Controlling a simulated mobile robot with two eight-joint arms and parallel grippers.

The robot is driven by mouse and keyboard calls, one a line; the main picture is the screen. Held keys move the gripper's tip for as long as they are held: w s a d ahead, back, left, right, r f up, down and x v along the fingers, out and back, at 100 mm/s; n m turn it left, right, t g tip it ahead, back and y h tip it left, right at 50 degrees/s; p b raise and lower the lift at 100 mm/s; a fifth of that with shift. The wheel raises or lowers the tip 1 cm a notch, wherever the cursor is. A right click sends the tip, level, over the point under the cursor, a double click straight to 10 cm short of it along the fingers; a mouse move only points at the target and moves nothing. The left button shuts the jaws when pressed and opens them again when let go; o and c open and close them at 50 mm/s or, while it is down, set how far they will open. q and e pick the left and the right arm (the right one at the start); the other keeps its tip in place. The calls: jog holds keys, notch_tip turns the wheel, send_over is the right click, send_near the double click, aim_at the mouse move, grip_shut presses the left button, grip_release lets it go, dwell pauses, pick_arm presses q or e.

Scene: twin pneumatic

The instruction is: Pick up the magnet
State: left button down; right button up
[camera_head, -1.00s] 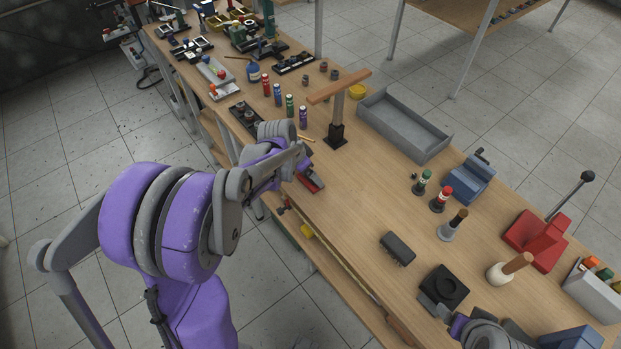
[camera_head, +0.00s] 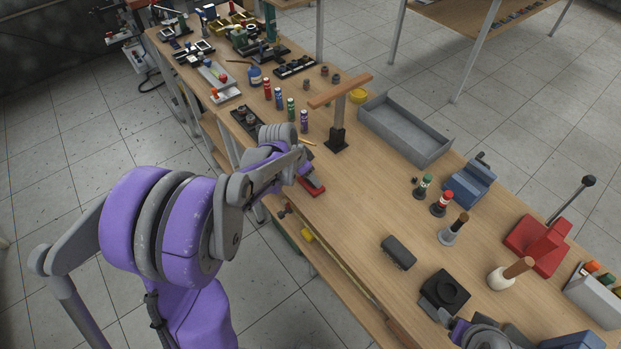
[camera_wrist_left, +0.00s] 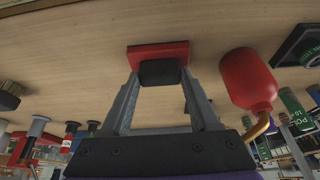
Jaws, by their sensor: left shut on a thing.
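The magnet appears as a red block with a dark part (camera_wrist_left: 160,55) at the tips of my left gripper (camera_wrist_left: 161,78) in the left wrist view. The two grey fingers close in on its dark part. In the head view the red piece (camera_head: 313,187) is at the bench's near edge, just beyond my left gripper (camera_head: 300,172), whose wrist hides part of it. I cannot tell whether it touches the bench top. My right gripper (camera_head: 438,312) is partly in view at the lower right, beside a black square block (camera_head: 446,291); its fingers are unclear.
A wooden-topped T-shaped stand (camera_head: 338,135) and several coloured cylinders (camera_head: 291,108) stand beyond the left gripper. A grey tray (camera_head: 405,130) lies behind. A dark block (camera_head: 398,252) lies nearer the right gripper. The bench middle (camera_head: 350,200) is clear. A red bulb (camera_wrist_left: 247,80) is close in the wrist view.

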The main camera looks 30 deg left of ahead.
aim_at(308, 185)
pick_arm(q)
jog(key=shift+r, duration=0.45)
jog(key=v, duration=0.2)
jog(key=shift+w+r, duration=0.1)
jog(key=shift+r, duration=0.35)
jog(key=s+a, duration=0.3)
jog(key=s, duration=0.5)
jog(key=s+a+b, duration=0.1)
jog(key=s+a, duration=0.2)
jog(key=s, duration=0.5)
jog(key=shift+a, duration=0.3)
pick_arm(e)
jog(key=shift+s+f, duration=0.3)
jog(key=shift+f, duration=0.6)
pick_arm(q)
jog(key=shift+s+f, duration=0.1)
